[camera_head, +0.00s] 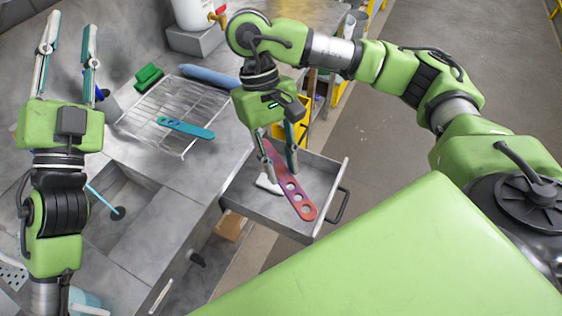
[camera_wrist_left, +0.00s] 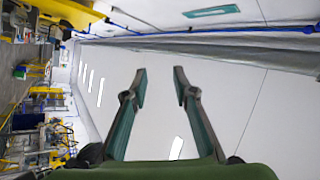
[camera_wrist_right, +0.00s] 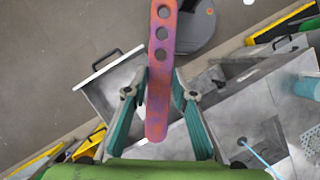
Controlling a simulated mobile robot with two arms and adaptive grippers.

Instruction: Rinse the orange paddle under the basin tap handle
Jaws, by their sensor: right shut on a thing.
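The orange paddle (camera_head: 277,165), a flat bar with round holes and purple patches, hangs tilted from my right gripper (camera_head: 279,158). That gripper is shut on it; the right wrist view shows the paddle (camera_wrist_right: 157,105) between the fingers. The paddle is above an open drawer (camera_head: 238,197). My left gripper (camera_head: 70,22) is raised, open and empty; its fingers also stand apart in the left wrist view (camera_wrist_left: 160,78). The basin (camera_head: 135,192) is sunk in the counter at left, with a drain and a thin light-blue line reaching it. I cannot make out the basin tap handle.
A wire rack (camera_head: 148,112) holds a teal paddle (camera_head: 185,128). A green brush-like block (camera_head: 148,77) and a blue roll (camera_head: 209,76) lie behind it. A white container (camera_head: 190,12) with a red and yellow spigot stands at the back. The floor at right is open.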

